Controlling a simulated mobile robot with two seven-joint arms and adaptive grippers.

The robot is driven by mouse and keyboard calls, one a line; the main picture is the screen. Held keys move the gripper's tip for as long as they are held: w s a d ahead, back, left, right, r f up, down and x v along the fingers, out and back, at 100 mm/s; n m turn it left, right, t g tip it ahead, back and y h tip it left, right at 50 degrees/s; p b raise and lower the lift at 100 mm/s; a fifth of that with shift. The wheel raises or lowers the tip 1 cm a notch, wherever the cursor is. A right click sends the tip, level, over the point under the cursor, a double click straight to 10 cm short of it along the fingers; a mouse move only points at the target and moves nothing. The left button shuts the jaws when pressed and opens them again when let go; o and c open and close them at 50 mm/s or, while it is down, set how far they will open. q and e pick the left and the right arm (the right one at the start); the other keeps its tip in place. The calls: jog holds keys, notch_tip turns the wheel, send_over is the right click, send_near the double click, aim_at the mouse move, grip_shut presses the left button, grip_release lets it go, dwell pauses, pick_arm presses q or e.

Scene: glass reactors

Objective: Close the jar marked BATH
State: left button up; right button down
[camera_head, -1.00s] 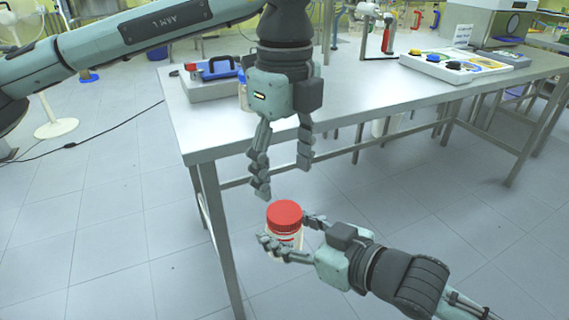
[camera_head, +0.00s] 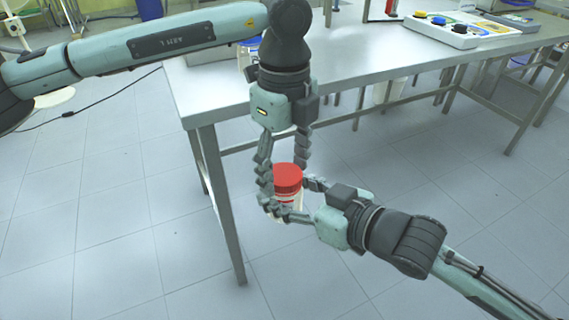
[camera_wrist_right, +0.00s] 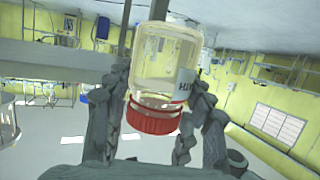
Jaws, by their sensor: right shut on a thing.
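The jar (camera_head: 292,200) is clear with a white label and a red lid (camera_head: 287,174) on its top. My right gripper (camera_head: 290,204) is shut on the jar's body from the right. My left gripper (camera_head: 284,170) points down from above, its fingers open on either side of the lid; whether they touch it I cannot tell.
A grey metal table (camera_head: 350,75) stands just behind the grippers, its front leg (camera_head: 222,205) close to the jar. A white tray with coloured pieces (camera_head: 455,30) lies on its far right. The floor in front is clear.

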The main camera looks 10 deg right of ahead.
pick_arm(q)
jog(key=c, duration=0.9)
jog(key=m, duration=4)
jog(key=shift+f+m, duration=0.1)
jog(key=shift+m, duration=0.3)
jog(key=o, duration=1.3)
